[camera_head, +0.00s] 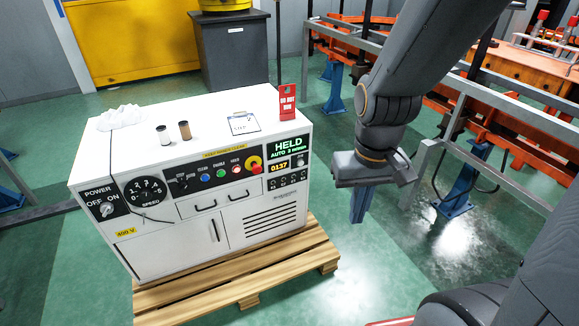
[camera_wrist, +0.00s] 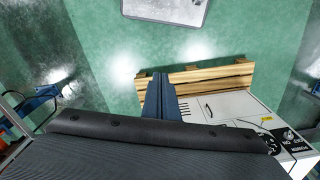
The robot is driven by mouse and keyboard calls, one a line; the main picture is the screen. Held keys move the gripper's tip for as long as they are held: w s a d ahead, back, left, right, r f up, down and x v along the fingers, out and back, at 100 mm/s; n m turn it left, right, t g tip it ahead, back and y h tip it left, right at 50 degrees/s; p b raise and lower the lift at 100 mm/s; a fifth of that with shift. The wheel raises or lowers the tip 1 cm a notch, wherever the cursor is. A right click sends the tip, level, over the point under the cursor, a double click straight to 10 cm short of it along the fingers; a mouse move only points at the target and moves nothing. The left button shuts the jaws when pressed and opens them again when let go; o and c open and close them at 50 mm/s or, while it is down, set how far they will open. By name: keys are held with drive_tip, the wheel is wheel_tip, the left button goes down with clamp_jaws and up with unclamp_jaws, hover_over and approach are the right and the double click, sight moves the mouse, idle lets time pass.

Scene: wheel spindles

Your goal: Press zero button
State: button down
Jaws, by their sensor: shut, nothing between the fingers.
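The white machine cabinet (camera_head: 200,215) stands on a wooden pallet, with a black control panel (camera_head: 212,172) along its upper front. A lit display (camera_head: 288,146) reads HELD, and a smaller counter (camera_head: 278,167) below it reads 0137. A small round button (camera_head: 300,162) sits right of the counter; its label is too small to tell, so I cannot tell if it is the zero button. My gripper (camera_head: 359,216) is shut and empty, pointing down right of the cabinet, apart from it. Its fingers also show in the wrist view (camera_wrist: 161,78).
The panel also has a blue button (camera_head: 205,178), a green button (camera_head: 220,173), a red-lit button (camera_head: 236,169) and a yellow-and-red stop knob (camera_head: 254,164). A red sign (camera_head: 287,101) stands on the top's right corner. Grey railing (camera_head: 425,165) lies right of my arm.

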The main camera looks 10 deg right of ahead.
drive_tip(key=w+a+f+m+t+b, duration=0.1)
drive_tip(key=w+f+m+t+b, duration=0.15)
drive_tip(key=w+f+b, duration=0.5)
drive_tip(key=w+a+f+m+t+b, duration=0.1)
drive_tip(key=w+f+m+t+b, duration=0.3)
drive_tip(key=w, duration=0.7)
drive_tip(key=w+a+f+m+t+b, duration=0.1)
drive_tip(key=w+f+b, duration=0.1)
drive_tip(key=w+f, duration=0.65)
drive_tip(key=w+d+f+m+t+h+b, duration=0.2)
drive_tip(key=w+f+m+t+h+b, duration=0.1)
drive_tip(key=w, duration=0.5)
drive_tip(key=w+d+f+m+t+h+b, duration=0.2)
drive_tip(key=w+f+m+t+h+b, duration=0.1)
drive_tip(key=w+f+m+b, duration=0.3)
wheel_tip(320, 180, down, 2)
drive_tip(key=w+b, duration=0.1)
drive_tip(key=b, duration=0.2)
drive_tip(key=shift+w+h+b, duration=0.35)
drive_tip(key=shift+w+h, duration=0.05)
drive_tip(key=shift+m, duration=0.25)
drive_tip(key=shift+w+a, duration=0.1)
